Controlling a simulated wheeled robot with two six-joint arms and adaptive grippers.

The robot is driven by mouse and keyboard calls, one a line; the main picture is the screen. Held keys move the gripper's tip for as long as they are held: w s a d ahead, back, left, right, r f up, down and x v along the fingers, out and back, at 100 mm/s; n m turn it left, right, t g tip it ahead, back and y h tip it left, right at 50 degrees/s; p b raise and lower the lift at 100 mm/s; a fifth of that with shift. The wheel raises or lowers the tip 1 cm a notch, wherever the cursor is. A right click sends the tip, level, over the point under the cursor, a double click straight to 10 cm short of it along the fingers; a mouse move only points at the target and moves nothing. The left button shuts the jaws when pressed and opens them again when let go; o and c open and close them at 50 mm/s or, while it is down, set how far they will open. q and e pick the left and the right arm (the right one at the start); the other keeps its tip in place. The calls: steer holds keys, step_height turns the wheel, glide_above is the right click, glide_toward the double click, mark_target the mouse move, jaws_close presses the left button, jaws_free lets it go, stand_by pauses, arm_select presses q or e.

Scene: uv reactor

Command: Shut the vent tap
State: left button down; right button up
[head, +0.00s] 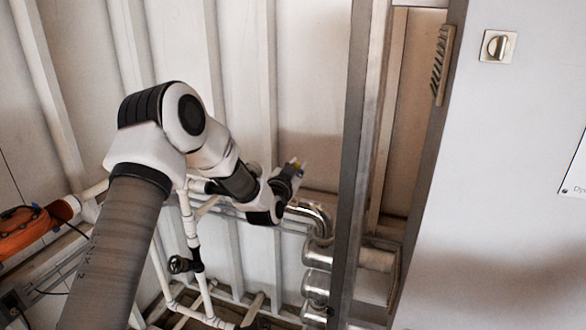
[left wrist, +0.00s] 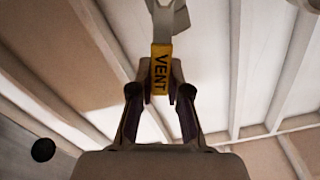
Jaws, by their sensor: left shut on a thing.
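The vent tap's yellow handle, lettered VENT (left wrist: 160,68), is in the middle of the left wrist view. It points up from between my fingers to a pale grey part (left wrist: 168,18) at the top. My left gripper (left wrist: 160,88) is shut on this handle, with one finger on each side. In the head view my left gripper (head: 291,174) is beyond my bent arm, near the back wall, and a small bit of yellow shows at its tip. My own arm and gripper hide most of the tap there. My right gripper is not in view.
A grey metal post (head: 355,160) stands right of my left gripper. Shiny bent pipes (head: 316,255) lie below it. White pipes (head: 193,225) with a black valve (head: 180,264) are below my arm. A pale cabinet (head: 510,160) with a knob fills the right. An orange part (head: 25,230) is far left.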

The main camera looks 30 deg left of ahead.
arm_select(q)
steer(key=d+f+m+b, duration=0.1)
steer(key=m, duration=0.2)
steer(key=d+f+m+b, duration=0.1)
steer(key=m, duration=0.2)
steer(key=w+d+f+m, duration=0.1)
steer(key=d+f+m, duration=0.1)
steer(key=m, duration=0.1)
steer(key=shift+f+m+b, duration=0.1)
steer(key=shift+m+b, duration=0.3)
steer(key=shift+d+f+m+b, duration=0.1)
steer(key=shift+f+m, duration=0.25)
steer(key=shift+m, duration=0.35)
steer(key=shift+f+m+b, duration=0.15)
steer(key=shift+f+m, duration=0.25)
steer(key=shift+m, duration=0.3)
steer(key=shift+d+f+m+b, duration=0.1)
steer(key=shift+f+m, duration=0.25)
steer(key=shift+m, duration=0.35)
steer(key=c, duration=1.1)
jaws_free()
steer(key=shift+f, duration=0.1)
steer(key=v, duration=1.1)
steer(key=shift+s, duration=0.4)
